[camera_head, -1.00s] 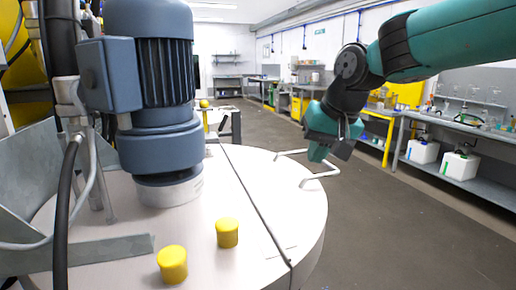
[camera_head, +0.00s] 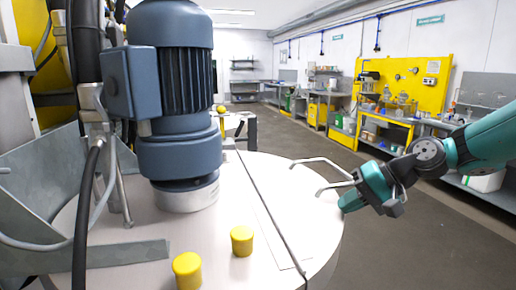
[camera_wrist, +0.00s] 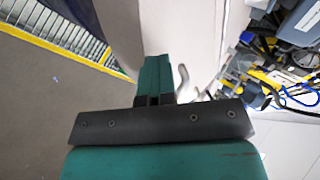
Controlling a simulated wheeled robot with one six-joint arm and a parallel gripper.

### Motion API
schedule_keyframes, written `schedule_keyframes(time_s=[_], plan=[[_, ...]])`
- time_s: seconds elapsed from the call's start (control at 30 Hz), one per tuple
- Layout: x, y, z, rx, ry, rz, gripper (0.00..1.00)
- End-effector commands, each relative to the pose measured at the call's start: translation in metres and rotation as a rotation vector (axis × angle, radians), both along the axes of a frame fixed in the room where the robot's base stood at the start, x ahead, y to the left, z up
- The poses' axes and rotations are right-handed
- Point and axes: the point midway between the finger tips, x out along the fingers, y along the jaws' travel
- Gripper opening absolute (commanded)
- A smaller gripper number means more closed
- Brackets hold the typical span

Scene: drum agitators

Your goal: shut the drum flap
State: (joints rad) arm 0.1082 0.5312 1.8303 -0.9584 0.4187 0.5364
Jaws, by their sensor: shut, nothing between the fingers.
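The drum lid (camera_head: 110,262) is pale and round, with a straight seam across it. The flap (camera_head: 300,225) is the right-hand part beyond the seam and lies flat, about level with the rest. Any small gap at its rim cannot be made out. A bent metal handle (camera_head: 322,161) stands out from the flap's right edge. My gripper (camera_head: 349,203) is shut and empty, just off the rim, beside the handle's near end; whether they touch is unclear. In the wrist view its shut fingers (camera_wrist: 154,78) show with a curved grey piece beside them, perhaps the handle.
A blue-grey motor (camera_head: 178,100) stands on the lid, with two yellow caps (camera_head: 242,241) in front of it. Metal brackets and hoses crowd the left. Open floor (camera_head: 400,245) lies right of the drum. A yellow workbench (camera_head: 400,110) stands farther back.

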Motion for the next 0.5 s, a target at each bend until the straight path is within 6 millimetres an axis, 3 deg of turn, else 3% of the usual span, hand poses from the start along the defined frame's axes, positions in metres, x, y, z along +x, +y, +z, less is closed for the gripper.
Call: schedule_keyframes(time_s=[0.5], plan=[[-0.0016, -0.0012, -0.0136, -0.011, 0.016, -0.001, 0.00]])
